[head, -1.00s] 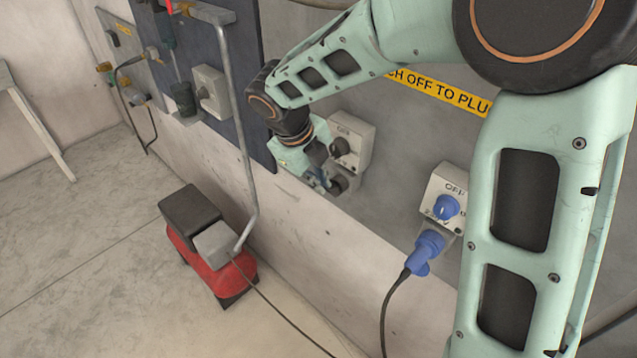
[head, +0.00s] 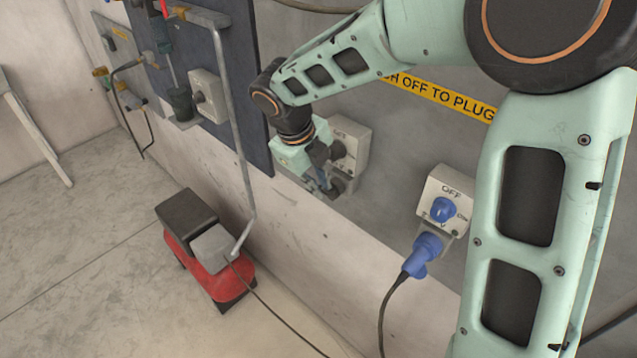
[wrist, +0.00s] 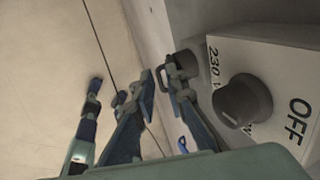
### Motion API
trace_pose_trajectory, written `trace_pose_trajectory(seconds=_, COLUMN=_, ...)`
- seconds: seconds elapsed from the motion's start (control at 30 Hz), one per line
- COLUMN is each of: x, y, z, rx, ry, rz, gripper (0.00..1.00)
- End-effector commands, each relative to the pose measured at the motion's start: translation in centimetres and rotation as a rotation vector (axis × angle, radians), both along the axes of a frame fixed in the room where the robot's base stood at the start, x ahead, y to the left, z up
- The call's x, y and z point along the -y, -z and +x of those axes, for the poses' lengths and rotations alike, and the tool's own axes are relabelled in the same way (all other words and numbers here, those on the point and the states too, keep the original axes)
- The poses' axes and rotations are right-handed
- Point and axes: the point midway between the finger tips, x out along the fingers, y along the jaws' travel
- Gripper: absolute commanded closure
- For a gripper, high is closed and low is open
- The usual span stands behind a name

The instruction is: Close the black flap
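The grey switch box (head: 350,142) with a dark knob is on the wall in the head view. The black flap (head: 337,186) seems to be the dark round piece at the socket below it, partly hidden by my gripper. In the wrist view the dark flap (wrist: 184,66) shows just beyond my fingertips, left of the knob (wrist: 243,100) and the OFF lettering. My gripper (wrist: 148,80) has its fingers apart, with a gap between them and nothing clearly held. In the head view my gripper (head: 322,178) is right at the socket. Whether a finger touches the flap cannot be told.
A second switch box (head: 444,192) with a blue knob and a blue plug (head: 425,255) with its cable is to the right. A metal pipe (head: 238,130) and another grey box (head: 207,95) are to the left. A red machine (head: 210,255) stands on the floor below.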

Motion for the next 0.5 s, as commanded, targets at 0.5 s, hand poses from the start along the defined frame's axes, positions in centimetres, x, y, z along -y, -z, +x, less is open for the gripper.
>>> trace_pose_trajectory(seconds=0.5, x=-0.9, y=-4.4, z=-1.0, rx=0.003, ry=0.002, rz=0.004, gripper=0.88)
